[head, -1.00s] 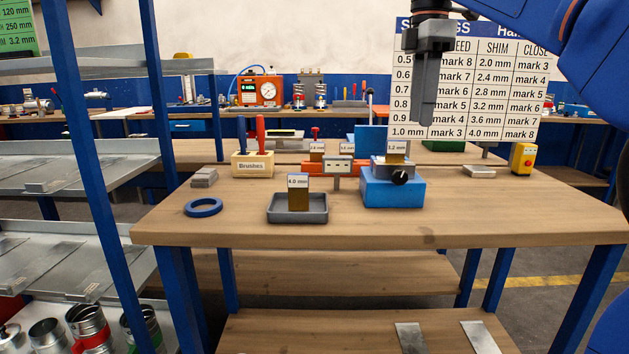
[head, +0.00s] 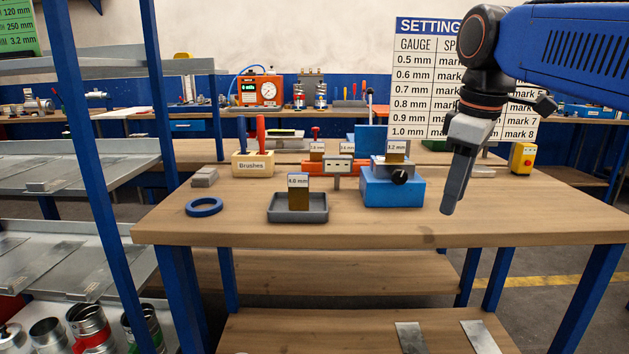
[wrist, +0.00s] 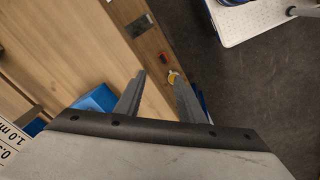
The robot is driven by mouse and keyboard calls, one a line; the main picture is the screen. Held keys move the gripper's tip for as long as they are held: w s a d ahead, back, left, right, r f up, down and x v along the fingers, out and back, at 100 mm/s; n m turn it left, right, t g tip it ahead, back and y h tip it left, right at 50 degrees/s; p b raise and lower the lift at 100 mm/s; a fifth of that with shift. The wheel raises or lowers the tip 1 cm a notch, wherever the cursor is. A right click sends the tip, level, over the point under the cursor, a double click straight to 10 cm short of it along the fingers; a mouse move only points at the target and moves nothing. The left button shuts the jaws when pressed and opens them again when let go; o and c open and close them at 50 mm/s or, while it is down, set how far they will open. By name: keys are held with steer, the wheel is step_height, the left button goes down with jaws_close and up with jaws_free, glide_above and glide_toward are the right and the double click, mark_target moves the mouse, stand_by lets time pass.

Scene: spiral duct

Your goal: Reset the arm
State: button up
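My gripper (head: 449,205) hangs from my blue arm at the right of the head view, in front of the settings chart. Its fingers point down, slightly tilted, above the right part of the workbench. In the wrist view the two fingers of my gripper (wrist: 158,77) stand apart with nothing between them. The head view shows the fingers side-on, so the gap is hidden there.
The workbench (head: 420,233) carries a blue device (head: 393,190) left of my gripper, a grey tray (head: 298,214) with a 4.0 mm block (head: 298,195), a blue ring (head: 204,207), a brush holder (head: 253,164) and a yellow button box (head: 523,158). The settings chart (head: 425,75) stands behind my arm.

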steer(key=s+d+f+m+t, duration=0.1)
steer(key=s+f+m, duration=0.4)
steer(key=f, duration=0.8)
steer(key=s+d+f+m+t, duration=0.1)
steer(key=s+d+f+m, duration=0.2)
steer(key=s+f, duration=0.6)
step_height(320, 180, down, 5)
steer(key=shift+s+r+m+t, duration=0.15)
steer(key=shift+s+m+t, duration=0.2)
steer(key=shift+m, duration=0.65)
steer(key=shift+o, duration=0.5)
steer(key=shift+w, duration=0.1)
